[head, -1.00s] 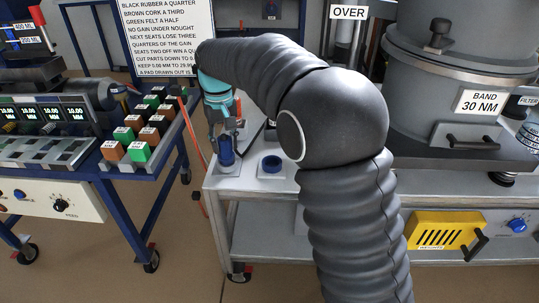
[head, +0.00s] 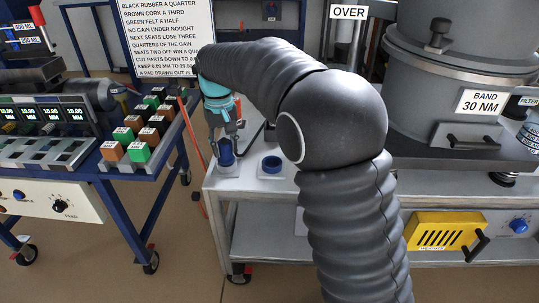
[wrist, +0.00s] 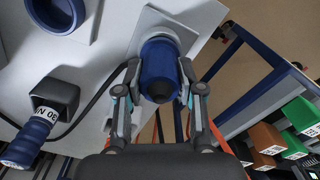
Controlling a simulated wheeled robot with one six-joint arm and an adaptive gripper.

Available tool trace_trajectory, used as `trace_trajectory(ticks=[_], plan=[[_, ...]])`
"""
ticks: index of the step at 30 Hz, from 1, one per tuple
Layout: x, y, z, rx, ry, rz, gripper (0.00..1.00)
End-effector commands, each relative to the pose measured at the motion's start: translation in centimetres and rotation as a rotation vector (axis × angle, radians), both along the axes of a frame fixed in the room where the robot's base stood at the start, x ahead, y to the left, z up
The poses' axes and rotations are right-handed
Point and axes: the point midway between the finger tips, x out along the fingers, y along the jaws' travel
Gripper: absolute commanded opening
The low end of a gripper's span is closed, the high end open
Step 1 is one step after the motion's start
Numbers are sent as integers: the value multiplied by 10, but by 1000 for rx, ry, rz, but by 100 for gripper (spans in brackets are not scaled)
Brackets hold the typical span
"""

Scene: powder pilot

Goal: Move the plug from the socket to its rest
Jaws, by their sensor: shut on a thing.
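The plug is a blue cylinder (wrist: 160,66) with a dark end. It stands at a pale square plate (wrist: 170,22) near the left corner of the bench top, and it also shows in the head view (head: 226,154). My gripper (wrist: 160,75) is shut on the plug, one finger on each side. My gripper also shows in the head view (head: 226,138), above the plug. A blue ring-shaped holder (head: 271,164) on a similar plate stands empty to the right. It shows at the top left of the wrist view (wrist: 62,12). Which holder is socket or rest is not marked.
In the wrist view, a blue-handled tool (wrist: 32,138) with a black labelled head lies left of the plug, and a dark cable (wrist: 100,92) runs between. The bench edge is close by. Left is a blue-framed table with coloured blocks (head: 137,152); right is a grey vessel (head: 445,90).

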Motion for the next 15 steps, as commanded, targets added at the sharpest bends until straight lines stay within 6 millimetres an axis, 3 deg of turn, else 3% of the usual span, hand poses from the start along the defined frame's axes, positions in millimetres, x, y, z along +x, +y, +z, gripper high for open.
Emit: trace_trajectory(ticks=[5, 6, 9, 15], plan=[[0, 0, -4, 0, 0, 0, 0], [0, 0, -4, 0, 0, 0, 43], [0, 0, -4, 0, 0, 0, 67], [0, 0, -3, 0, 0, 0, 67]])
